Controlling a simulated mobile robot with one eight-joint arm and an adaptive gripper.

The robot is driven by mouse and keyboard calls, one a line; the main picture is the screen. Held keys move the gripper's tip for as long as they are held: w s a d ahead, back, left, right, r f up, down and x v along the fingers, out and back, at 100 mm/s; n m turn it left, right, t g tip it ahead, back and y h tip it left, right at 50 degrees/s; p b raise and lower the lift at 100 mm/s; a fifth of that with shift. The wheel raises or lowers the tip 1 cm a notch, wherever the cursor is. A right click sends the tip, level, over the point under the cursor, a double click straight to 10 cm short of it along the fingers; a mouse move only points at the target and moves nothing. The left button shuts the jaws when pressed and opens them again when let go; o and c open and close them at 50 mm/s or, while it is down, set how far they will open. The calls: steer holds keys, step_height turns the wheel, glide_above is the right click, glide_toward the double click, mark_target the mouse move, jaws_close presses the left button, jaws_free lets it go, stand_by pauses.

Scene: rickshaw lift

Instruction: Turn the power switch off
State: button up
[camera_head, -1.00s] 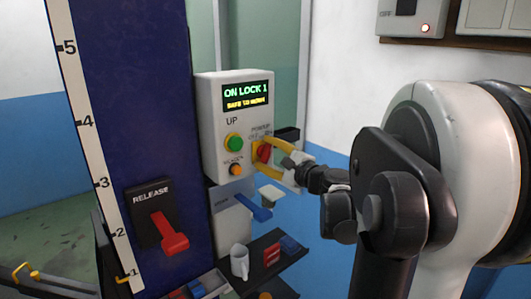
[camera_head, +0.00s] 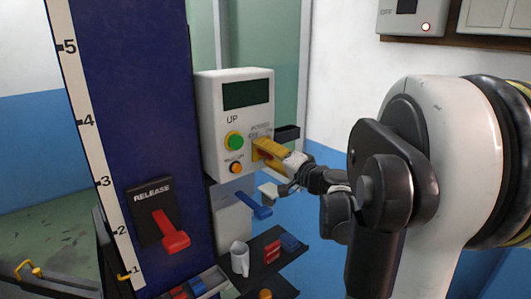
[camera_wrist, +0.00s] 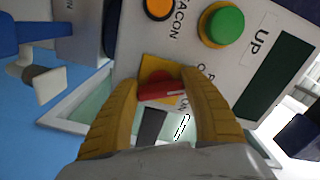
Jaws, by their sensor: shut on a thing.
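The red power switch (camera_wrist: 160,86) sits on a yellow plate on the control box (camera_head: 209,125). In the wrist view the yellow fingers of my gripper (camera_wrist: 161,98) are on either side of the red knob and closed on it. In the head view my gripper (camera_head: 266,150) is at the lower right of the box and mostly hides the switch. The display (camera_head: 247,94) on the box is dark. The green UP button (camera_head: 234,140) and an orange button (camera_head: 236,168) are left of my gripper.
A blue column with a red RELEASE lever (camera_head: 170,233) stands left of the box. A blue lever (camera_head: 254,206) is just below. A dark shelf (camera_head: 262,252) holds a white mug (camera_head: 239,259) and small red and blue parts. A wall box (camera_head: 411,17) with a lit red light is at upper right.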

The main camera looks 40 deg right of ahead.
steer(key=shift+n, duration=1.2)
steer(key=o, duration=1.2)
steer(key=shift+c, duration=0.2)
steer(key=shift+s, duration=0.1)
steer(key=s, duration=1.1)
steer(key=shift+s, duration=0.4)
